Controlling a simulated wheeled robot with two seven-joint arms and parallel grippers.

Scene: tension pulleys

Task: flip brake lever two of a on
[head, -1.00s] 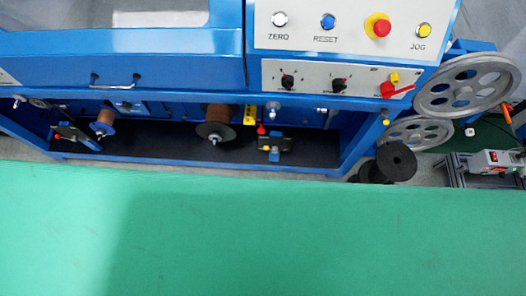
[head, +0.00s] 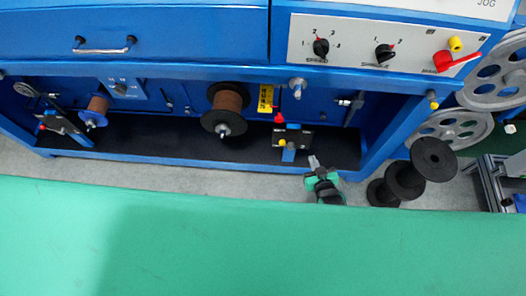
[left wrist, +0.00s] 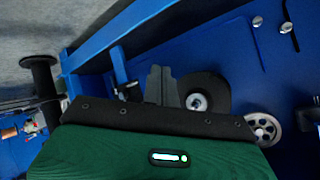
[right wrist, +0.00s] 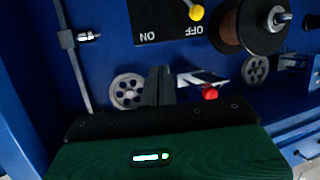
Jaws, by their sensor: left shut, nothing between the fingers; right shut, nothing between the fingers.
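A black brake plate (head: 305,140) sits on the machine's lower right bay. In the right wrist view the plate (right wrist: 160,30) appears upside down, marked ON and OFF. Its yellow lever knob (right wrist: 196,12) is beside the OFF mark; the knob also shows in the head view (head: 282,142). A red-tipped lever (right wrist: 210,93) is close to my right gripper (right wrist: 160,85). My right gripper (head: 314,162) is shut and empty, apart from the plate, at its lower right. My left gripper (left wrist: 161,85) is shut and empty, visible only in its own wrist view, before a black-flanged spool (left wrist: 206,92).
Copper spools (head: 229,103) hang in the bay. Another brake plate with a red knob (head: 42,127) is at the far left. Black spools (head: 433,158) stand at the right. The green surface (head: 260,250) in front is clear. Grey pulleys (head: 492,80) flank the right side.

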